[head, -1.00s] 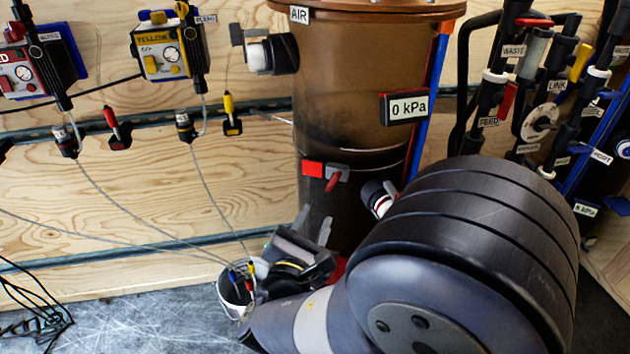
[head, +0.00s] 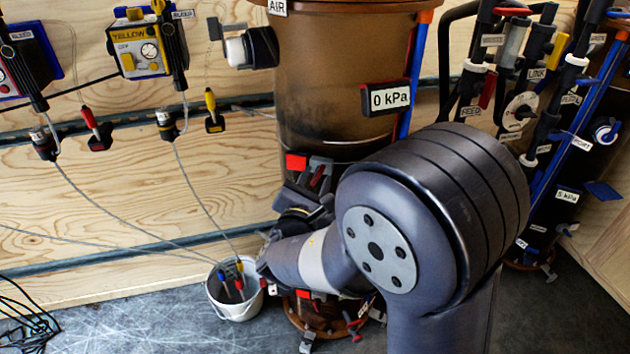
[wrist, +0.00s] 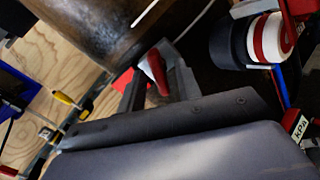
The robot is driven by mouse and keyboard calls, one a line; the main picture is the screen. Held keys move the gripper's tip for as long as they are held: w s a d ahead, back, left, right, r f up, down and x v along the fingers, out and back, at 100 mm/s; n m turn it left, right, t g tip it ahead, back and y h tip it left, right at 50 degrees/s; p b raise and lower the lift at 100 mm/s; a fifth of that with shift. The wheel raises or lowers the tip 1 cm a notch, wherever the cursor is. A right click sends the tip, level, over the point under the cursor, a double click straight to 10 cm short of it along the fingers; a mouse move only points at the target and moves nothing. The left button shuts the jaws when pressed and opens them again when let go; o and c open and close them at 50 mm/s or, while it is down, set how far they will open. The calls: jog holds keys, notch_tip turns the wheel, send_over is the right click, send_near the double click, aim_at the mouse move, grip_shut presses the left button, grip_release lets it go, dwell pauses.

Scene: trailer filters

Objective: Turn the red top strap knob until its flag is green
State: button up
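The red top strap knob (head: 317,178) is on the front of the brown filter housing (head: 335,95), partly hidden by my gripper. Its flag (head: 296,162) beside it shows red. In the wrist view the red knob (wrist: 182,80) has a pale part on its left, and the red flag (wrist: 122,79) shows farther left. My gripper (wrist: 158,85) is at the knob, its fingers apart on either side of it. I cannot tell whether they touch it. In the head view my gripper (head: 312,185) is largely hidden by its own body and my arm.
A gauge (head: 390,98) on the housing reads 0 kPa. A white bucket (head: 236,308) with coloured probes stands on the floor. Another red flag (head: 304,294) shows lower down. Pipes and valves (head: 540,90) crowd the right. A black-and-white round fitting (wrist: 255,40) is close right of my gripper.

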jog(key=shift+c, duration=0.5)
grip_shut()
jog(key=shift+f+b, duration=0.15)
jog(key=shift+b, duration=0.35)
jog(key=m+b, duration=0.2)
jog(key=b, duration=0.2)
jog(key=shift+f+m, duration=0.15)
jog(key=shift+m, duration=0.25)
jog(key=m+b, duration=0.1)
jog(key=b, duration=0.2)
jog(key=shift+m, duration=0.4)
jog(key=shift+r+m+b, duration=0.2)
jog(key=shift+m+b, duration=0.4)
jog(key=shift+b, duration=0.2)
jog(key=shift+r, duration=0.1)
